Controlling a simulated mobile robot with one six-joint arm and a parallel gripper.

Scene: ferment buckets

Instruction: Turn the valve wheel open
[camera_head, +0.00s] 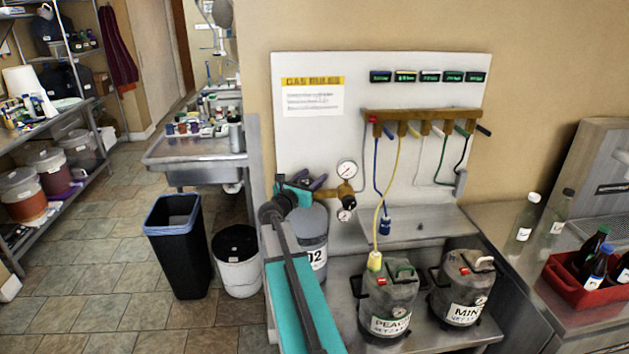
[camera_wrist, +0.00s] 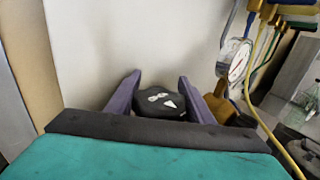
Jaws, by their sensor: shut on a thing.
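The black valve wheel (camera_wrist: 160,103) with white markings sits between the two purple fingers of my gripper (camera_wrist: 160,82) in the wrist view. The fingers are shut on it, one on each side. In the head view my gripper (camera_head: 310,184) is at the top of the grey gas cylinder (camera_head: 312,225), and the wheel is hidden there. A brass regulator (camera_head: 346,191) with round dials stands just right of my gripper; one gauge (camera_wrist: 236,62) also shows in the wrist view. How far the wheel is turned cannot be told.
A white wall panel (camera_head: 330,130) stands close behind. A black bin (camera_head: 178,245) is on the floor to the left.

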